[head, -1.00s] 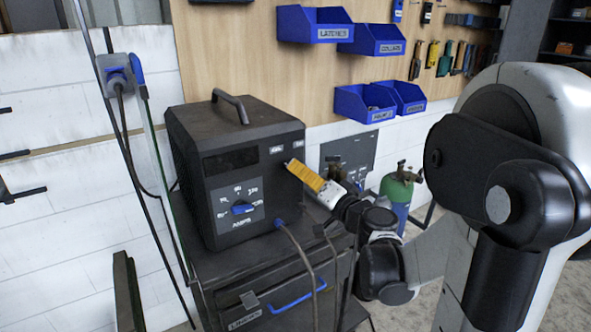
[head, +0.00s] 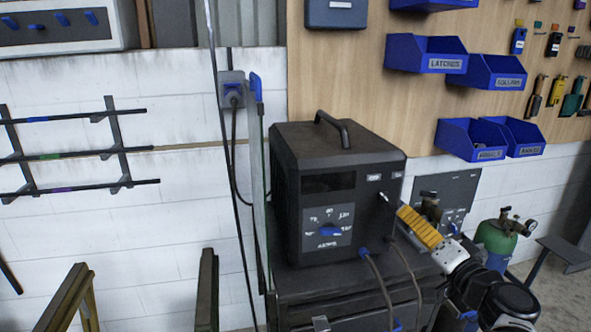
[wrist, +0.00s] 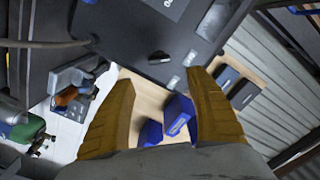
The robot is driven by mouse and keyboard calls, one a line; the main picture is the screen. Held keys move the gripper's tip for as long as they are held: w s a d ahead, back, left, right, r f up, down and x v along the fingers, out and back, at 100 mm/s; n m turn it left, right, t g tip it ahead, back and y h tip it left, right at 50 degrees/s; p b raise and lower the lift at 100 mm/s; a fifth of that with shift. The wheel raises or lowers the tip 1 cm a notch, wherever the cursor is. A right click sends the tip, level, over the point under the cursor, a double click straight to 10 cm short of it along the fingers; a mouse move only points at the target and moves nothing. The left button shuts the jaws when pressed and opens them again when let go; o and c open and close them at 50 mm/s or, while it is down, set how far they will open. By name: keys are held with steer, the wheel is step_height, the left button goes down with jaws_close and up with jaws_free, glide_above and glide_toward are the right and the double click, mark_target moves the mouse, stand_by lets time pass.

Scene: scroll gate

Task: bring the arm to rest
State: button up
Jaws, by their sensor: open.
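My gripper (head: 419,226), with yellow ridged fingers, is beside the right side of the black welding machine (head: 338,190) in the head view. In the wrist view my gripper (wrist: 165,100) shows its two yellow fingers wide apart with nothing held between them. The machine's dark casing (wrist: 135,25) fills the upper part of the wrist view, beyond the fingertips. A gap shows between the fingers and the casing there. My arm runs from the gripper down to the lower right of the head view.
The machine stands on a dark cart (head: 345,290) with cables hanging in front. A green gas cylinder (head: 495,240) stands at right. Blue bins (head: 440,55) hang on the wooden board. A wall rack (head: 75,150) and dark posts (head: 207,290) are at left.

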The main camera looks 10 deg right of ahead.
steer(key=s+a+f+n+g+y, duration=0.2)
steer(key=a+f+n+g, duration=0.1)
steer(key=a, duration=0.5)
steer(key=s+a+f+n+g+y, duration=0.1)
steer(key=a+f+n+g, duration=0.15)
steer(key=a, duration=0.55)
steer(key=s+a+f+n+g+h, duration=0.1)
steer(key=s+n+g, duration=0.1)
steer(key=s, duration=0.4)
steer(key=s+a+f+n+g+h, duration=0.1)
steer(key=s+f+n+g+h, duration=0.1)
steer(key=s, duration=0.4)
steer(key=shift+s+a+f+g+h, duration=0.3)
steer(key=shift+s+a+g, duration=0.1)
steer(key=shift+g, duration=0.35)
